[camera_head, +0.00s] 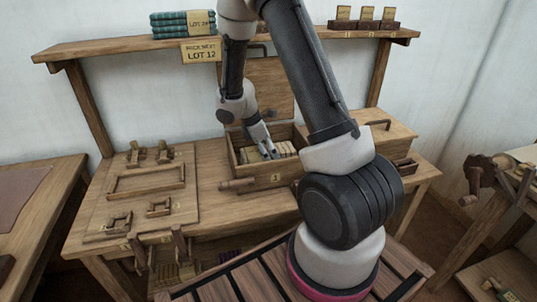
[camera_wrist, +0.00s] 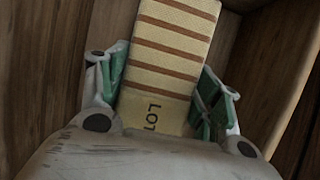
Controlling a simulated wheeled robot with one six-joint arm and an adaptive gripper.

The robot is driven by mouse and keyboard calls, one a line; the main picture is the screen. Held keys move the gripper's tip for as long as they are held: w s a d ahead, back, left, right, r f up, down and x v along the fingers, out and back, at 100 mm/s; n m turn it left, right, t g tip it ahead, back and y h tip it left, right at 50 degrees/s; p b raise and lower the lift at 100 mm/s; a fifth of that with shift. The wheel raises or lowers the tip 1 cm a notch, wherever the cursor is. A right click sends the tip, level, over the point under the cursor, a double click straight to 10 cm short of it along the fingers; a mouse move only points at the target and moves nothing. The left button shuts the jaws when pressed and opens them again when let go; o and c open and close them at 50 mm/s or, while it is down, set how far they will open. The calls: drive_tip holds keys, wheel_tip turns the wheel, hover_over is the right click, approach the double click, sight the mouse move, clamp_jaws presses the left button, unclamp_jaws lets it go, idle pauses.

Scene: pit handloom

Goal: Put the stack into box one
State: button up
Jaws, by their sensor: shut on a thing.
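Box one (camera_head: 247,182), a wooden box with a yellow "1" tag, stands open on the bench with its lid (camera_head: 270,82) raised behind. The stack (camera_wrist: 172,40) is cream with brown stripes and a "LOT" label; in the head view, the pale stack (camera_head: 287,149) lies within the box's walls. My gripper (camera_head: 268,149) reaches down into the box. In the wrist view, my gripper (camera_wrist: 163,88) has its green-padded fingers on either side of the stack, shut on it. Wooden walls show around it. Whether the stack touches the floor of the box is hidden.
A closed wooden box (camera_head: 385,138) with a dark handle stands to the right. A board (camera_head: 145,190) with wooden frames and pegs lies left.

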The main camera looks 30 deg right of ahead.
drive_tip(key=shift+f, duration=0.55)
drive_tip(key=o, duration=1.1)
drive_tip(key=shift+f, duration=0.1)
drive_tip(key=v, duration=1.2)
drive_tip(key=shift+d, duration=0.1)
drive_tip(key=s+r+m+t+y, duration=0.2)
drive_tip(key=s+r+m, duration=0.5)
drive_tip(key=s, duration=0.5)
drive_tip(key=s+r+m+t+y, duration=0.2)
drive_tip(key=s+r+m, duration=0.5)
drive_tip(key=s+r, duration=0.4)
drive_tip(key=shift+s+a+r+m+t, duration=0.45)
drive_tip(key=shift+s+t, duration=0.35)
drive_tip(key=shift+s, duration=0.2)
